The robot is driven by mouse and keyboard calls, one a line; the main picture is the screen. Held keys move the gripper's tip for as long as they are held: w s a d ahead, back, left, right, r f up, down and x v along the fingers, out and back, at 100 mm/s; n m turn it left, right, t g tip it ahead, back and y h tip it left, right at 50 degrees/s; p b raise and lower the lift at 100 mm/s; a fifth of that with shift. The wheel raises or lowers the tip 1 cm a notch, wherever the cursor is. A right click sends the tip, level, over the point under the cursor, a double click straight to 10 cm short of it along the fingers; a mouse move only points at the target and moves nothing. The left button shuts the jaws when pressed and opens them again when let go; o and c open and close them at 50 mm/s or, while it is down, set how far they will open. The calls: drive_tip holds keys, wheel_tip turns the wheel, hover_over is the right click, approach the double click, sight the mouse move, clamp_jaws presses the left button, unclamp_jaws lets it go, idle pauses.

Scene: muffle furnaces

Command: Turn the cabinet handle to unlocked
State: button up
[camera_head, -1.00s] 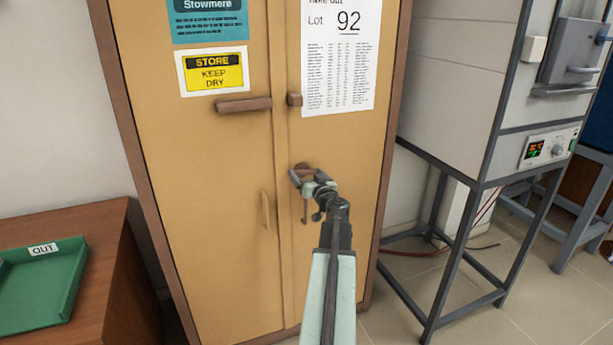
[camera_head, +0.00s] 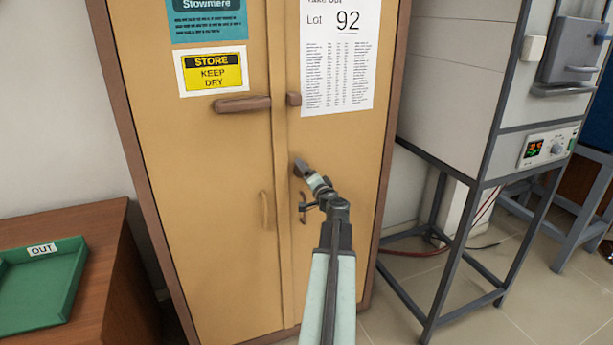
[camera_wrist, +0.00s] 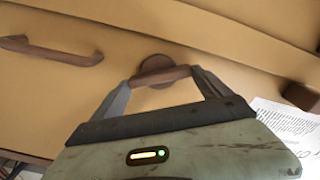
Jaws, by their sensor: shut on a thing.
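The tan cabinet (camera_head: 215,200) stands ahead with both doors closed. Its turn handle is a brown lever on a round brown base on the right door. In the wrist view the lever (camera_wrist: 168,77) lies between my two fingers, with the round base (camera_wrist: 156,64) just behind it. My gripper (camera_wrist: 163,82) is shut on the lever, a finger at each end. In the head view my gripper (camera_head: 303,170) is against the right door and hides most of the handle.
A brown bar (camera_head: 243,104) on the left door and a brown block (camera_head: 293,99) on the right door sit above. Slim pulls (camera_head: 264,210) flank the seam. A furnace on a grey stand (camera_head: 455,190) is at right, a desk with a green tray (camera_head: 45,312) at left.

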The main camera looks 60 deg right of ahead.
drive_tip(key=m, duration=0.5)
drive_tip(key=shift+f, duration=0.1)
drive_tip(key=shift+m, duration=0.4)
drive_tip(key=o, duration=1.2)
drive_tip(key=shift+c, duration=0.2)
drive_tip(key=shift+s+a, duration=0.1)
drive_tip(key=v, duration=0.7)
drive_tip(key=shift+s+a, duration=0.15)
drive_tip(key=shift+a, duration=0.05)
